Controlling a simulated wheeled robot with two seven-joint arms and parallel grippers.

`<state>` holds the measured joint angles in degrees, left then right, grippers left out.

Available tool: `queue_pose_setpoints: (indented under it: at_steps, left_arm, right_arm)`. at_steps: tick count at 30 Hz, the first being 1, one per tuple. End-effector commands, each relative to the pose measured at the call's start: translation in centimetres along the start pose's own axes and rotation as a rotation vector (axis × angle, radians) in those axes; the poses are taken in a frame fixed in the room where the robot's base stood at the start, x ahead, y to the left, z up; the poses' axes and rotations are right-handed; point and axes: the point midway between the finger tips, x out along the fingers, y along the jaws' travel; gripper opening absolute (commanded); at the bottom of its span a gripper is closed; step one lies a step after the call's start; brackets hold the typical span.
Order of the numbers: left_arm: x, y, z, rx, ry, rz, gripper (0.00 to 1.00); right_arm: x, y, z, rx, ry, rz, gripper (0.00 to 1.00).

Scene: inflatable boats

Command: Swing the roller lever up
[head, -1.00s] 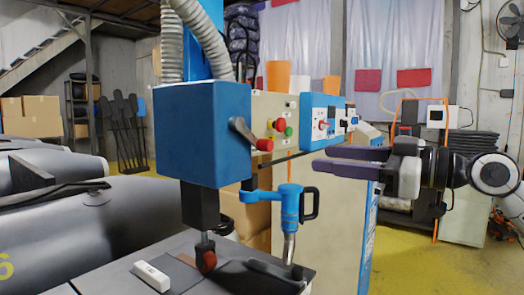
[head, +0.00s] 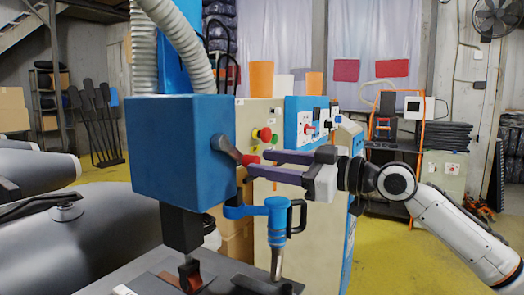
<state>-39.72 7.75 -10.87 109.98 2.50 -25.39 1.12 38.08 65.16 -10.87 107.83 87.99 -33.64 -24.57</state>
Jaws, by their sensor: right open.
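The roller lever (head: 226,147) is a dark arm with a red knob (head: 251,160) at its end, on the right side of the blue machine head (head: 180,150). It slants down to the right. My right gripper (head: 257,163) comes in from the right, with its two purple fingers spread one above the other and pointing left. The fingertips are at the red knob, which shows at the mouth of the gap between them. I cannot tell whether they touch it. My left gripper is not in view.
A control panel with red and green buttons (head: 265,134) stands behind the fingers. A blue hand tool (head: 277,212) with a black handle stands just below them. A small red roller (head: 190,279) sits under the machine head. Yellow floor is open at right.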

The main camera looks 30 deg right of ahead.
Motion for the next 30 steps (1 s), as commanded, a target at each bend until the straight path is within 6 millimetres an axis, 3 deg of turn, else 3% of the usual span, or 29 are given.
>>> queue_pose_setpoints:
  at_steps: [6, 14, 17, 22, 30]
  left_arm:
    - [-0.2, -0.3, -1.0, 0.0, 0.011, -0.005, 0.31]
    - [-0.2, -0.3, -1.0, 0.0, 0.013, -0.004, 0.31]
    - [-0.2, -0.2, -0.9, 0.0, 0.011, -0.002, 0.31]
    - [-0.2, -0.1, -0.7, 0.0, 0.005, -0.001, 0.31]
    - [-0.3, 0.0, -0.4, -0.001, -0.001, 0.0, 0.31]
  right_arm:
    - [1.8, 0.0, 0.0, 0.001, 0.0, -0.001, 0.42]
    - [1.9, -0.1, 0.1, 0.0, -0.001, 0.0, 0.42]
    - [1.9, 0.0, 0.1, 0.0, -0.001, 0.0, 0.3]
    - [1.9, 0.0, 0.1, 0.0, -0.001, 0.0, 0.01]
    - [1.9, 0.0, 0.1, -0.006, -0.001, 0.0, 0.0]
